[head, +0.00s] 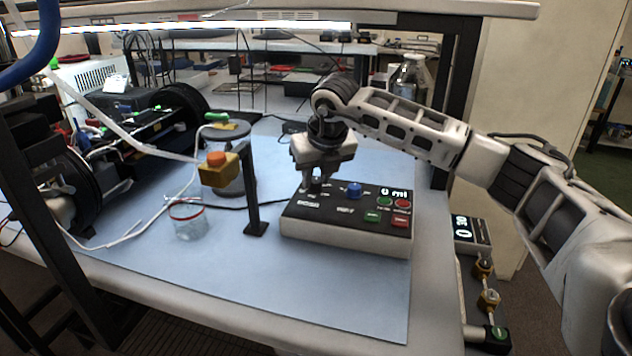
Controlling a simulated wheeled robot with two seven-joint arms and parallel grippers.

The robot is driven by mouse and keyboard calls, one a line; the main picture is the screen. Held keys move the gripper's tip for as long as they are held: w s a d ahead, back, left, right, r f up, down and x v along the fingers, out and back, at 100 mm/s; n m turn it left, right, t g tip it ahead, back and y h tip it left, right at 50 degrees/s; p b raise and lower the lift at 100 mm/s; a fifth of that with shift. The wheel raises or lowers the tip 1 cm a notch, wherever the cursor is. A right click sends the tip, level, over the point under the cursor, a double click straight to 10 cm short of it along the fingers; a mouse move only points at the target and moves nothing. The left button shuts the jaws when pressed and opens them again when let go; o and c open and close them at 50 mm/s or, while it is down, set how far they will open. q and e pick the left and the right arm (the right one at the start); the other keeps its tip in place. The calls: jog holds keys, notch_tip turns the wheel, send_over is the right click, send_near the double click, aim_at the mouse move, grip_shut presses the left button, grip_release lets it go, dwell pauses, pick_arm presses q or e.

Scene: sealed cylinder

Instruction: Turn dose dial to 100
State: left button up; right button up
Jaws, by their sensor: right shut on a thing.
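A control box (345,220) with a black top and pale sides sits on the blue mat. It carries a blue knob (354,190), green and red buttons, and a small lit display (394,193) whose reading is too small to tell. My right gripper (316,186) points down over the box's back left part. It is shut on a small dial there, which its fingers mostly hide, so the dial's setting cannot be read. My left gripper is not in view.
A black post (253,190) holds a yellow block (219,170) with an orange top left of the box. A clear beaker (188,220) stands farther left, with tubes nearby. A separate display (471,230) is at the right. The mat's front (330,300) is clear.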

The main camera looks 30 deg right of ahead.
jog(key=n+y, duration=0.2)
jog(key=n, duration=0.3)
jog(key=shift+d+n, duration=0.15)
jog(key=shift+n, duration=0.15)
dwell(0.5)
jog(key=o, duration=1)
jog(key=shift+r, duration=0.15)
jog(key=v, duration=1.5)
jog(key=shift+d+r+b, duration=0.25)
jog(key=shift+r+b, duration=0.1)
jog(key=shift+r, duration=0.1)
jog(key=shift+f, duration=0.1)
